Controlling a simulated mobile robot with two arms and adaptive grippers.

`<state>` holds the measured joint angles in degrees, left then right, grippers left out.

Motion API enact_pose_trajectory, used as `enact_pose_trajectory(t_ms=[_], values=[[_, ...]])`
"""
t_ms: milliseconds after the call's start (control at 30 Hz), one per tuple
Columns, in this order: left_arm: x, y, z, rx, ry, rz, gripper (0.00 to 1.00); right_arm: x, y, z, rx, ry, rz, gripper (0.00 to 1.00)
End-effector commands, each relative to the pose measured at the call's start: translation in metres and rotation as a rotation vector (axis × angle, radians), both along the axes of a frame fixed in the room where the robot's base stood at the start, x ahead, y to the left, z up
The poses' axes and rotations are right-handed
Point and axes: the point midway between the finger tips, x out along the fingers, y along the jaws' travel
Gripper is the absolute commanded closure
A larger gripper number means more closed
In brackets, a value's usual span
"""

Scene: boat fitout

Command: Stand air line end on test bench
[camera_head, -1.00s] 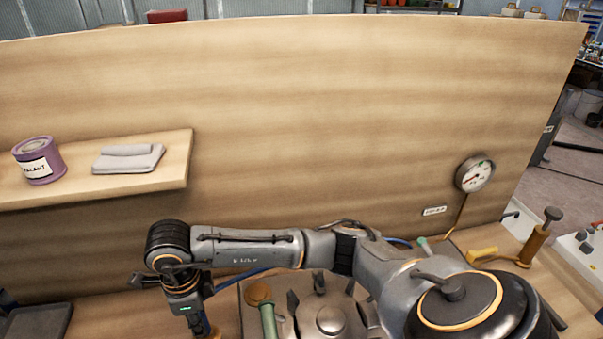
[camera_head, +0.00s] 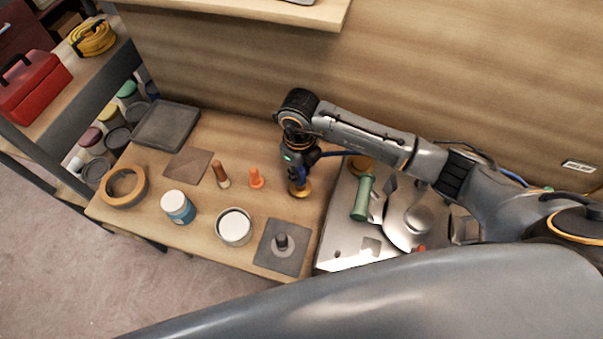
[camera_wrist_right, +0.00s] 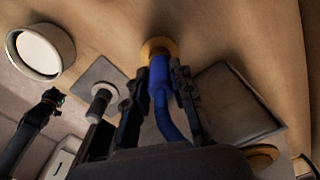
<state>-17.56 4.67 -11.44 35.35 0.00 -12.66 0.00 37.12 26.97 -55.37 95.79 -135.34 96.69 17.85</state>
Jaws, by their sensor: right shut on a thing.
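My right gripper (camera_head: 299,177) is shut on the blue air line end (camera_wrist_right: 158,78), above the wooden bench (camera_head: 225,135). In the right wrist view the blue piece is between the two dark fingers (camera_wrist_right: 157,100), with a round brass foot (camera_wrist_right: 155,44) at its far end. In the head view the foot (camera_head: 301,191) is at or just above the wood; I cannot tell whether it touches. The blue hose (camera_head: 335,153) trails right.
Left of the gripper stand an orange cone (camera_head: 256,179), a brown bottle (camera_head: 221,175), an open white tin (camera_head: 235,228) and a blue-white jar (camera_head: 178,207). A grey pad with a black post (camera_head: 282,243) lies nearer. A metal plate (camera_head: 345,250) with fittings is right.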

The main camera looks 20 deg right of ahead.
Motion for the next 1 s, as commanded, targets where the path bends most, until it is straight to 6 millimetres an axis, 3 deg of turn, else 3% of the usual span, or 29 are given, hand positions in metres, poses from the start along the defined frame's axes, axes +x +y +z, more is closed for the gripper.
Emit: enact_pose_trajectory(t_ms=[267,633,667,733,1000], values=[[0.007,0.000,0.007,-0.001,-0.009,0.000,0.60,-0.001,0.000,-0.033,-0.001,0.002,0.001,1.00],[0.009,-0.001,0.001,-0.002,-0.013,0.000,0.60,0.000,0.000,-0.040,-0.001,-0.001,0.001,1.00],[0.009,-0.001,0.003,-0.002,-0.013,0.000,0.60,0.000,0.000,-0.038,-0.001,-0.001,0.001,0.70],[0.009,-0.001,0.003,-0.002,-0.014,0.001,0.60,0.000,0.000,-0.038,0.000,0.000,0.001,0.56],[0.009,-0.002,0.003,-0.003,-0.013,0.001,0.60,0.000,0.000,-0.038,-0.001,0.001,0.001,0.54]])
